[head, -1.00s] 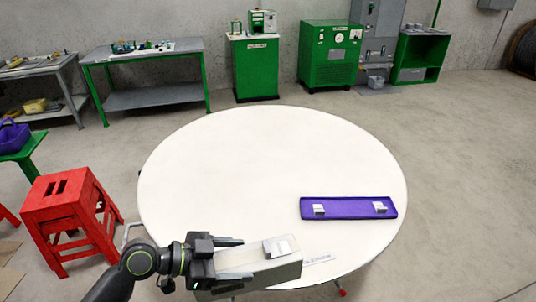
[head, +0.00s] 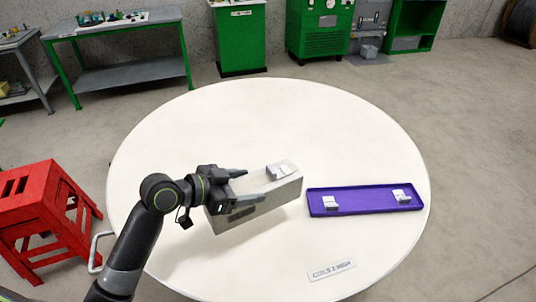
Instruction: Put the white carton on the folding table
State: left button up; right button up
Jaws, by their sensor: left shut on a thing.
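The white carton (head: 284,190) is a long pale box with a small light piece on its top. My left gripper (head: 243,187) is shut on it, one finger on each side, and covers its left part. The carton is over the middle of the round white folding table (head: 250,110). I cannot tell whether its underside touches the tabletop. My right gripper is not in view.
A purple tray (head: 365,209) with two small white pieces lies on the table just right of the carton. A label (head: 332,271) lies near the front edge. A red stool (head: 45,225) stands at the left. The table's far half is clear.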

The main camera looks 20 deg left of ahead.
aim_at(255, 172)
pick_arm(q)
jog(key=shift+n+t+y, duration=0.5)
jog(key=shift+n+t, duration=0.2)
jog(key=shift+n, duration=0.1)
jog(key=w+b, duration=0.1)
jog(key=w, duration=0.1)
jog(key=w+d+f+b, duration=0.1)
jog(key=b, duration=0.1)
jog(key=w+b, duration=0.1)
jog(key=w, duration=0.1)
jog(key=shift+w+d+f+b, duration=0.15)
jog(key=shift+w+b, duration=0.15)
jog(key=shift+w+d+n+b, duration=0.15)
jog(key=shift+w+n+b, duration=0.15)
jog(key=shift+w+b, duration=0.2)
jog(key=shift+w, duration=0.1)
jog(key=shift+y, duration=0.3)
jog(key=shift+f+b, duration=0.65)
jog(key=shift+f, duration=4.1)
jog(key=o, duration=1.7)
jog(key=shift+f, duration=0.15)
